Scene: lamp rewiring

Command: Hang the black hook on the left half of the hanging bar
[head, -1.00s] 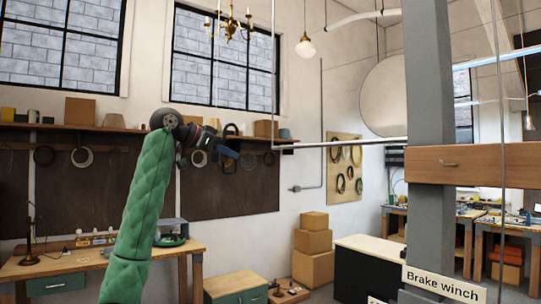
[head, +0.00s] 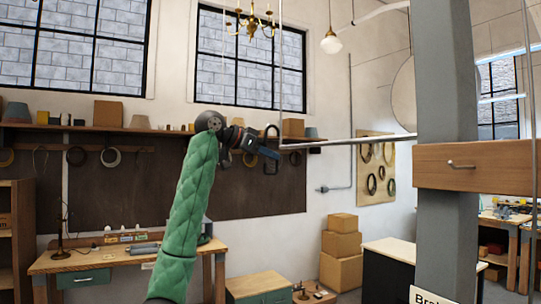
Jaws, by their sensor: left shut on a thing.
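The hanging bar (head: 350,141) is a thin pale horizontal rod, held at its left end by a thin vertical line. Its right part runs up to the grey post. My left gripper (head: 268,160) is at the end of the green-sleeved arm, just left of the bar's left end and about level with it in the picture. It is shut on the black hook (head: 271,129), whose dark loop stands up above the jaws. The hook appears beside the bar's end, not over it; the depth gap is unclear. My right gripper is out of view.
A grey post (head: 447,90) with a wooden crosspiece (head: 475,167) stands on the right. A brass chandelier (head: 252,22) and a globe lamp (head: 331,45) hang above. A workbench (head: 110,262) is at lower left, with stacked boxes (head: 341,245) beyond the bar.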

